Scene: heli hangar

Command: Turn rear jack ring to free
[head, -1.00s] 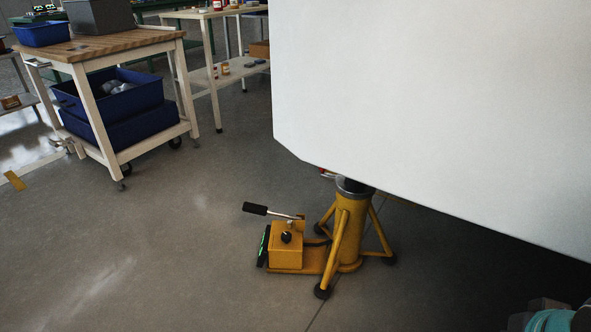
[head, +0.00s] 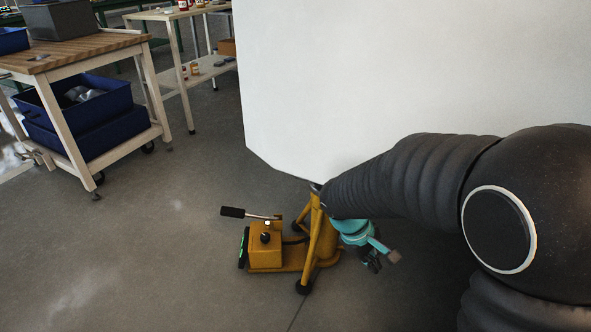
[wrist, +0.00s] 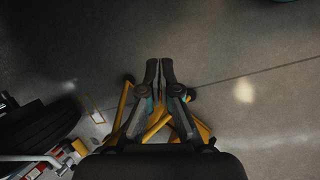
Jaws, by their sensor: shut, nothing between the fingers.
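The yellow rear jack (head: 312,240) stands on the floor under the white panel in the head view. It has splayed legs, a yellow pump box (head: 265,247) with a black knob, and a lever with a black grip (head: 233,212). My arm hides the top of the jack, and I cannot make out the ring. My gripper (head: 385,262) hangs just right of the jack in the head view. In the wrist view my gripper (wrist: 159,62) is shut and empty, its fingers side by side above the floor. Yellow jack legs (wrist: 157,126) show behind the fingers.
The large white panel (head: 400,80) overhangs the jack. A wheeled cart (head: 95,65) with blue bins stands at left, with a shelf table (head: 180,85) behind it. A black tyre (wrist: 38,130) is at the left of the wrist view. Floor left of the jack is clear.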

